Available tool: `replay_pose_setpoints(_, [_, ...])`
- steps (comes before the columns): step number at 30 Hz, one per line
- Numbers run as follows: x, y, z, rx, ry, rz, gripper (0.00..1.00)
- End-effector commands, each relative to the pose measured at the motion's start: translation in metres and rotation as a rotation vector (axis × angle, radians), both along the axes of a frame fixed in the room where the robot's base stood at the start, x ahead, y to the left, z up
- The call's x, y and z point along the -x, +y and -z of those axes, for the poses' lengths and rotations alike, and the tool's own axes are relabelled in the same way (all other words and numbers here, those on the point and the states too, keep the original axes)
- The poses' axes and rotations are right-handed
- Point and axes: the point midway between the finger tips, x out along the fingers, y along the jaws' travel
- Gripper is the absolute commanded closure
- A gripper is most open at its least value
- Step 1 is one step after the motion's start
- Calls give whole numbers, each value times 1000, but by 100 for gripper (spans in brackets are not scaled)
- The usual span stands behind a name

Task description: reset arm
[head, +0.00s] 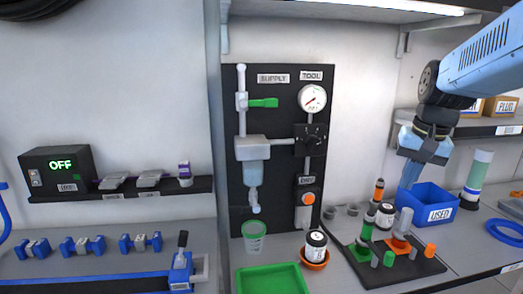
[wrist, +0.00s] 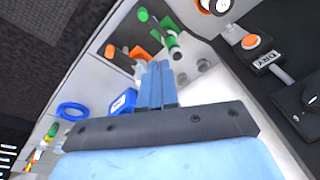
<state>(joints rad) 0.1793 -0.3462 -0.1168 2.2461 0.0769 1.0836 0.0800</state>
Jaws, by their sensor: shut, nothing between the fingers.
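My arm reaches in from the upper right of the head view, and my gripper (head: 411,184) points down in the air over the bench, in front of or above the blue USED bin (head: 427,203). In the wrist view my gripper (wrist: 156,66) shows two blue fingers pressed together with nothing between them. The blue bin also shows in the wrist view (wrist: 122,102), left of the fingers. The fingers appear apart from every object.
A black board (head: 400,264) with green and orange fixtures lies below my gripper. The black supply panel (head: 278,150) with a gauge stands left. A shelf (head: 480,128) hangs right.

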Motion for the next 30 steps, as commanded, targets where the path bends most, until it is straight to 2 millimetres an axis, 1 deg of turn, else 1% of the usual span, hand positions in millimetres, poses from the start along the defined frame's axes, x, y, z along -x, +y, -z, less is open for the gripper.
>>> replay_pose_setpoints(1, [10, 12, -3, 16, -31, -37, 100])
replay_pose_setpoints(6, [38, 42, -6, 72, -126, -152, 100])
replay_pose_setpoints(13, [74, 74, -3, 145, -247, -291, 100])
replay_pose_setpoints(17, [87, 84, 0, 173, -291, -341, 100])
replay_pose_setpoints(21, [93, 89, 2, 188, -316, -366, 100])
replay_pose_setpoints(30, [93, 89, 2, 190, -318, -369, 100])
